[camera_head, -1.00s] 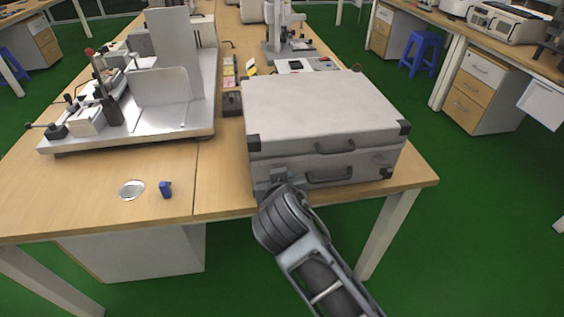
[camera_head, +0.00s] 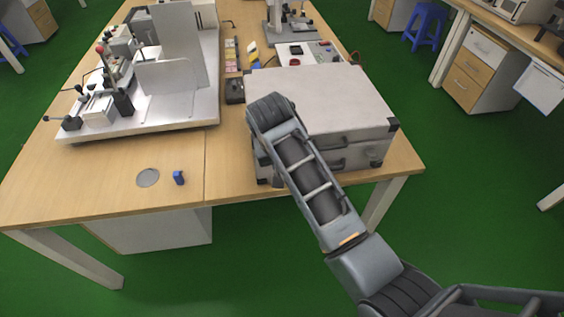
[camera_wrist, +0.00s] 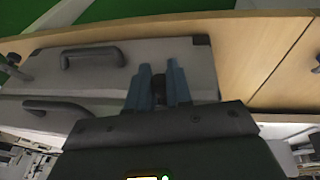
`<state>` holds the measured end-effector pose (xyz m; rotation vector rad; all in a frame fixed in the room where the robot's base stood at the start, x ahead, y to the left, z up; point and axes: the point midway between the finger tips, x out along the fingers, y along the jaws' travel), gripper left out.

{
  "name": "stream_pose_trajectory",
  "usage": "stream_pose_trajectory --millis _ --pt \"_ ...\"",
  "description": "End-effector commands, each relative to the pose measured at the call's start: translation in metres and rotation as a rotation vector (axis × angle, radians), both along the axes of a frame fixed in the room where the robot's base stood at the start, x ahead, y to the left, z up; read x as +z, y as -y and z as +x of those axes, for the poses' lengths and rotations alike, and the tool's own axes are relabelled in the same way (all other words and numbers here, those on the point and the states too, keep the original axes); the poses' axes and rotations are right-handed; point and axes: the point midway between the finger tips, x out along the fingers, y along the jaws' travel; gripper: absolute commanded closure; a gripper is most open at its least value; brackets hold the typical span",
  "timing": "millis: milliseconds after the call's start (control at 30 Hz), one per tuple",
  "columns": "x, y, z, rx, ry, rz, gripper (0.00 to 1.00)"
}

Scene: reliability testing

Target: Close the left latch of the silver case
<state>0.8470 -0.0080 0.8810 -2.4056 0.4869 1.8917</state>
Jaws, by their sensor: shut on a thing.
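The silver case (camera_head: 330,100) lies shut on the table near its front edge, with a handle on its front. Its front face (camera_wrist: 95,75) fills the left of the wrist view, which shows the scene upside down. My gripper (camera_wrist: 158,78) is at the case's left latch (camera_wrist: 159,92), a dark piece seen between the two blue-grey fingers. The fingers are closed on it, though its exact position is hard to make out. The right latch (camera_head: 377,163) stands apart from my gripper.
A metal plate with instruments (camera_head: 150,118) stands left of the case. A grey disc (camera_head: 148,178) and a small blue object (camera_head: 178,177) lie on the table's front left. A microscope (camera_head: 288,25) stands behind. The floor in front is clear.

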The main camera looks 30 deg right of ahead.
Motion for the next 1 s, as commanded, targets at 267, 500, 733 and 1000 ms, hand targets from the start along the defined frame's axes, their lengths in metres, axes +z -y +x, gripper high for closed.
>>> stream_pose_trajectory --millis 267,500,733,1000 --pt "0.0031 0.0001 0.0048 0.002 -0.082 0.029 1.0" --pt "0.0033 0.0002 0.0053 0.003 -0.099 0.035 1.0" --pt "0.0034 0.0002 0.0053 0.003 -0.099 0.035 1.0" --pt "0.0035 0.0011 0.0053 0.001 -0.098 0.034 0.6"
